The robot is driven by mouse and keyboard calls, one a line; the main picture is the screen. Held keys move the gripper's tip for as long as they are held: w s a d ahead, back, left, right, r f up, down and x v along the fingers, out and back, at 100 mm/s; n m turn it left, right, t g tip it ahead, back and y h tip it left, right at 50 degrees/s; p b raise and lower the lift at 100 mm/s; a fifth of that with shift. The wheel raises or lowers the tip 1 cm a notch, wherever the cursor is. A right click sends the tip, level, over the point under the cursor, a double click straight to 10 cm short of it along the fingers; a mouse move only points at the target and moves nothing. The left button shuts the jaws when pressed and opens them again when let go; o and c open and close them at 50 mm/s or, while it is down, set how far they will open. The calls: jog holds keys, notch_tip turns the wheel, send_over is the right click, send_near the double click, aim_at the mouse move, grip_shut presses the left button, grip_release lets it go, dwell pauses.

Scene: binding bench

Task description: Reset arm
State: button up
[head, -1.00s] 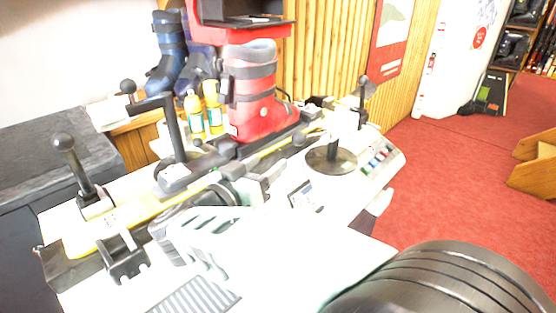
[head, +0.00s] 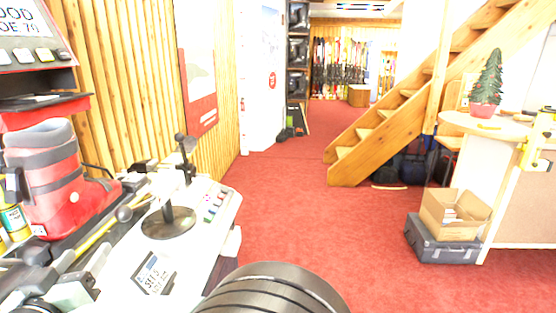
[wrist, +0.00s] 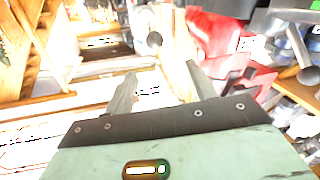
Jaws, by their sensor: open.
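My gripper (wrist: 162,92) shows in the wrist view, with its two pale fingers apart and nothing visible between them. Its pale green body and dark plate fill the bottom of that view. In the head view the gripper is out of sight; only a dark rounded part of my own body shows at the bottom. The wrist view is tilted and overexposed, so the gap between fingers and bench things cannot be judged.
The bench in the head view carries a red ski boot (head: 58,175), a round black stand with a lever (head: 170,221) and a small sign (head: 153,273). Red carpet (head: 300,210) lies open in the middle. A staircase (head: 390,125) and a cardboard box (head: 455,213) stand right.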

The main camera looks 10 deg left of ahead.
jog(key=w+d+r+n+g+y, duration=0.1)
jog(key=w+r+n+g+y, duration=0.25)
jog(key=w+r+y, duration=0.35)
jog(key=d+r+n+g+p, duration=0.1)
jog(key=d+r+g, duration=0.1)
jog(key=d+g, duration=0.15)
jog(key=d+r+n+g, duration=0.1)
jog(key=d+r+g, duration=0.1)
jog(key=d, duration=0.3)
jog(key=s+d+f+m+g+h, duration=0.1)
jog(key=s+d, duration=0.4)
jog(key=d, duration=0.9)
jog(key=s+d+f+m+g+h+p, duration=0.1)
jog(key=s+d+f+g+h, duration=0.3)
jog(key=d, duration=1.1)
jog(key=s+d+f+m+g+h, duration=0.1)
jog(key=s+d+f+g+h, duration=0.2)
jog(key=d, duration=1.2)
jog(key=s+h, duration=0.3)
jog(key=shift+s+d+f, duration=0.15)
jog(key=shift+s+f, duration=0.2)
jog(key=shift+s, duration=0.05)
